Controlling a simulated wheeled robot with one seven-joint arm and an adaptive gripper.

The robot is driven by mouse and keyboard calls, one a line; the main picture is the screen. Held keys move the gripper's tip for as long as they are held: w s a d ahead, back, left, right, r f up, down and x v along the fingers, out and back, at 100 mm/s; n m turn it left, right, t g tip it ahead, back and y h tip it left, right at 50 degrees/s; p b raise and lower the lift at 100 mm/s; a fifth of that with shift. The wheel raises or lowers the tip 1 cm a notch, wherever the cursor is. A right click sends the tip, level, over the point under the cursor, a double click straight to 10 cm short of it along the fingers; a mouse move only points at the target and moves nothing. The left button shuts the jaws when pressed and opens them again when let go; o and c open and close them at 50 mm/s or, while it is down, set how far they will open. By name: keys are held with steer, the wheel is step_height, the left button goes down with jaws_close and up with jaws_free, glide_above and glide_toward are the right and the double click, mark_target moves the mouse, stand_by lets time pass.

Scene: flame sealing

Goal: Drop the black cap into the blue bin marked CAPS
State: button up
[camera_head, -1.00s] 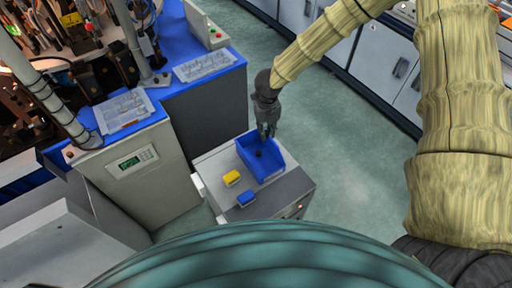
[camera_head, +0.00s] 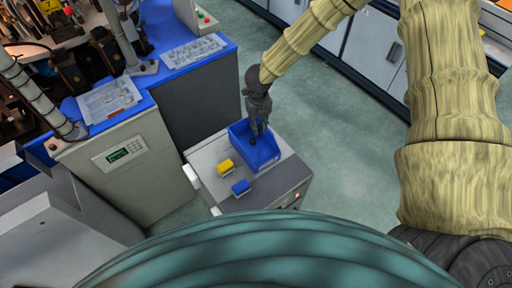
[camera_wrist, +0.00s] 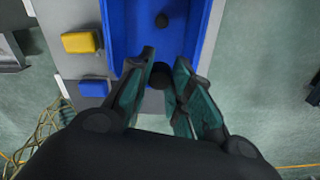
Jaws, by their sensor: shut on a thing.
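The blue bin (camera_head: 266,155) stands on a grey cabinet in the head view. Its blue floor and wall also show in the wrist view (camera_wrist: 200,28); no CAPS marking is readable. My gripper (camera_head: 256,137) points down over the bin. In the wrist view my gripper (camera_wrist: 163,72) is shut on a black cap (camera_wrist: 160,80), which shows as a dark round thing between the fingertips. The height of the held cap above the bin floor is hard to tell.
A yellow block (camera_head: 225,167) and a blue block (camera_head: 241,187) lie on the grey cabinet top (camera_head: 212,152) beside the bin. A blue-topped bench with trays (camera_head: 193,52) stands behind to the left. The floor on the right is clear.

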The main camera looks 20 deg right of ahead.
steer(key=shift+r, duration=0.1)
steer(key=o, duration=0.8)
step_height(320, 180, up, 12)
steer(key=shift+f, duration=0.1)
stand_by(0.6)
